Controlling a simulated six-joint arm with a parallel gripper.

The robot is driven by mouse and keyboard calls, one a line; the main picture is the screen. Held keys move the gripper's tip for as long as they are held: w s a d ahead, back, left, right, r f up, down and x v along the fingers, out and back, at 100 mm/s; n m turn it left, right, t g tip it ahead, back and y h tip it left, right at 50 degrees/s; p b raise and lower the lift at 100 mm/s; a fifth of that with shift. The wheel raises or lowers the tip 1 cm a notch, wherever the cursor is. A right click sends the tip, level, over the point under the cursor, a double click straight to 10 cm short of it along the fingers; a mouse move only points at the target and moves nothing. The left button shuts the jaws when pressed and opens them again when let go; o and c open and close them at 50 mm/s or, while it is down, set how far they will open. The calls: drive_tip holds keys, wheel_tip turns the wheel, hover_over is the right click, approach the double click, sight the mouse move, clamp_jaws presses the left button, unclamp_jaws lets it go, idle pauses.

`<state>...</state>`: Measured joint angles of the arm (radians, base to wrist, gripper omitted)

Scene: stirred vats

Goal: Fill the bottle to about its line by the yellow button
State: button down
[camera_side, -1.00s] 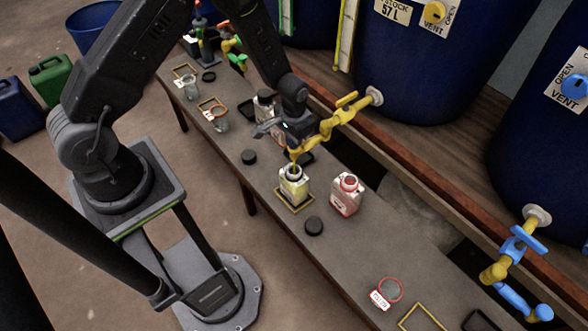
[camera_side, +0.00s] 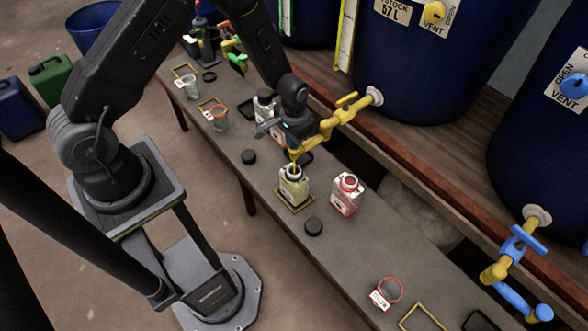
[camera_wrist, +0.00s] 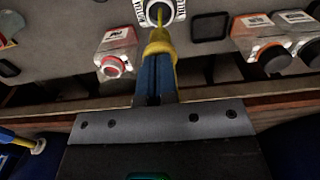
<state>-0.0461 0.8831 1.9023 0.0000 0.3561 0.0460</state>
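The bottle (camera_side: 293,188) stands upright in a yellow square outline on the bench, under the spout of the yellow tap (camera_side: 332,122). Its mouth is open and yellowish liquid shows through its wall. Its fill line is too small to make out. In the wrist view, a thin yellow stream runs into the bottle's mouth (camera_wrist: 160,12). My gripper (camera_side: 294,143) is at the tap's spout end, above the bottle. In the wrist view, my gripper's fingers (camera_wrist: 155,75) are together with their tips against the yellow tap part (camera_wrist: 160,43). The button itself is hidden behind the fingers.
A red-ringed bottle (camera_side: 346,194) stands close to the right of the bottle. Black caps (camera_side: 313,227) lie on the bench. Blue vats (camera_side: 425,70) stand behind, and a blue tap (camera_side: 510,260) juts out at right. The bench front between is mostly clear.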

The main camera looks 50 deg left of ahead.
wheel_tip(320, 180, up, 8)
idle(0.5)
idle(1.0)
drive_tip(key=shift+f, duration=2.35)
idle(0.7)
drive_tip(key=shift+f, duration=0.9)
